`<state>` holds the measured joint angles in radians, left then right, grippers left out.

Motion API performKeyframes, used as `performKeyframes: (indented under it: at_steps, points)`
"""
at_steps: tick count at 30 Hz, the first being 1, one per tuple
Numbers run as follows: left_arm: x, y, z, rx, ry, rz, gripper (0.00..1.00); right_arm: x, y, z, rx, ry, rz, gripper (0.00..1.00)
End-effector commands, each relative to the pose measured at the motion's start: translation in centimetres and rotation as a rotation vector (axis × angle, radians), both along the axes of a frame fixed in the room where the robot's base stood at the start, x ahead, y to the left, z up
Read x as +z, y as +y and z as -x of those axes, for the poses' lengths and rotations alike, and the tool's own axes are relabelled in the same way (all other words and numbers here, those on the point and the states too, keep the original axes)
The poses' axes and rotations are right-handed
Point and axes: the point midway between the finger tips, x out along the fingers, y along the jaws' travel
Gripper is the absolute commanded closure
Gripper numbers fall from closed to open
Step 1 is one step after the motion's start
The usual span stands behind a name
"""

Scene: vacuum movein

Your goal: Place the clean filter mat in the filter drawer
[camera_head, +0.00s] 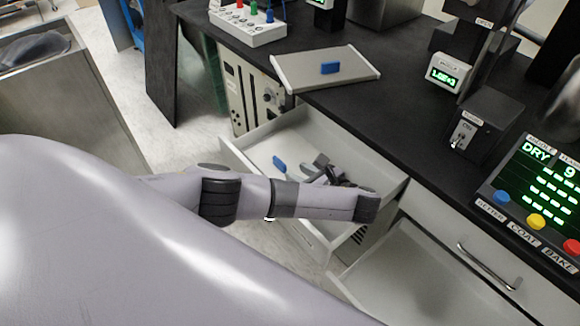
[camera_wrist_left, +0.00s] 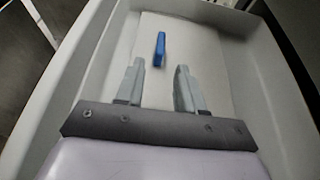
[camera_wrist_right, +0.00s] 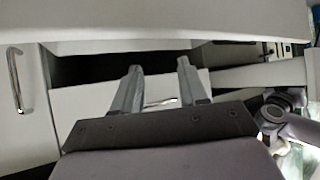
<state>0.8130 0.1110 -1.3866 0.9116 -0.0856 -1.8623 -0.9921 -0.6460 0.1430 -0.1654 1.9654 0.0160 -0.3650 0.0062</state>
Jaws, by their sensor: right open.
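A pale flat mat with a blue tab (camera_wrist_left: 160,49) lies inside the open upper drawer (camera_head: 235,158); the tab also shows in the head view (camera_head: 279,163). My left gripper (camera_head: 320,163) is low inside this drawer, over the mat. In the left wrist view it (camera_wrist_left: 158,68) is open and empty, with the tab just beyond its fingertips. A second flat mat or panel (camera_head: 305,67) with a blue tab (camera_head: 330,67) lies on the dark bench. I cannot tell which mat is clean. My right gripper (camera_wrist_right: 160,65) is open and empty, facing the cabinet fronts.
A lower drawer (camera_head: 420,280) stands open at the right, below a closed front with a handle (camera_head: 487,268). The bench holds a white box with colored knobs (camera_head: 248,25), a small switch box (camera_head: 485,125) and a control panel (camera_head: 540,190). A metal cart (camera_head: 75,100) stands at left.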

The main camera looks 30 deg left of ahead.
Motion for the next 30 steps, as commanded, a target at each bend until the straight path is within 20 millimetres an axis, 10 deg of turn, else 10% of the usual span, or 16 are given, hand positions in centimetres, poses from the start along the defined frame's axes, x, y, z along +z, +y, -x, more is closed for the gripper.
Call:
performKeyframes:
  at_steps: [11, 30]
  points:
    - [2.3, -5.3, 1.8, 0.0, 0.001, 0.0, 0.62, -0.2, -0.3, 0.2, -0.002, 0.009, 0.009, 0.57]
    - [2.3, -5.6, 1.9, 0.0, -0.006, 0.008, 0.62, 0.2, -0.2, 0.2, -0.002, 0.002, 0.005, 0.57]
